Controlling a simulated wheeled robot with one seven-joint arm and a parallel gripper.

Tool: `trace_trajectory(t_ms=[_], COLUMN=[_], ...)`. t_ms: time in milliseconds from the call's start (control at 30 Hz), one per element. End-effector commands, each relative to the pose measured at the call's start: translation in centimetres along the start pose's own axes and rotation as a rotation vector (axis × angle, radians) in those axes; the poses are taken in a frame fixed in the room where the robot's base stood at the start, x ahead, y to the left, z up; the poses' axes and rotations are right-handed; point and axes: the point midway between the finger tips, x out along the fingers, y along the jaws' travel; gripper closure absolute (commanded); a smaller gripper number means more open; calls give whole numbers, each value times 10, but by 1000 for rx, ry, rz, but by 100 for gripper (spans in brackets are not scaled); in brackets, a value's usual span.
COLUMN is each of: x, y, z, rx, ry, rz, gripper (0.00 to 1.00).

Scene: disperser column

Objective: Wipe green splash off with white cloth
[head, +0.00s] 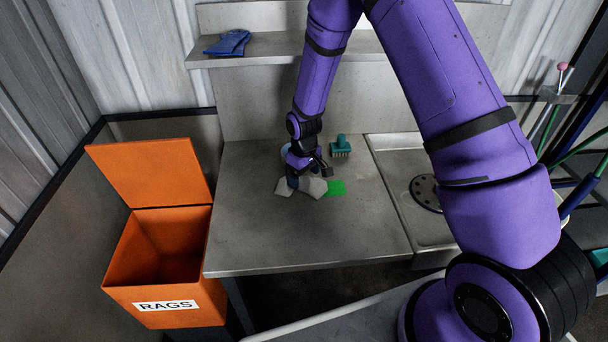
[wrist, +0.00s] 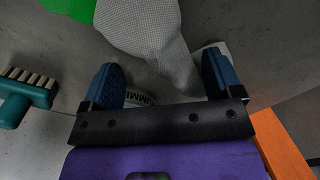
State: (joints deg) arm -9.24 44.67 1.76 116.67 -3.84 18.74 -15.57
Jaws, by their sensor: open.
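The white cloth (head: 315,187) lies crumpled on the grey worktop, just left of the green splash (head: 335,188) and seeming to meet its edge. In the wrist view the cloth (wrist: 150,35) is a pale woven piece that narrows toward my gripper, and the green splash (wrist: 68,8) shows at the top left. My gripper (head: 308,176) is low over the cloth. In the wrist view my gripper (wrist: 160,76) has its blue fingers wide apart, with part of the cloth between them. Whether the fingers touch the cloth is not clear.
A teal brush (head: 341,147) stands behind the splash. A lettered white item (wrist: 140,98) is partly hidden by my gripper. The sink (head: 395,165) is right. An open orange RAGS bin (head: 150,293) stands left. Blue gloves (head: 229,43) lie on the shelf. The front worktop is clear.

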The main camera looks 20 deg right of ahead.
Motion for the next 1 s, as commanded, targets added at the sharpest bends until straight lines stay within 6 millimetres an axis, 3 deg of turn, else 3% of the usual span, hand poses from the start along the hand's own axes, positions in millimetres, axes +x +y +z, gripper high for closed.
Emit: trace_trajectory(t_ms=[667,1000], x=[23,23], y=[0,0], z=[0,0], rx=[0,0], ry=[0,0], rz=[0,0], gripper=[16,60])
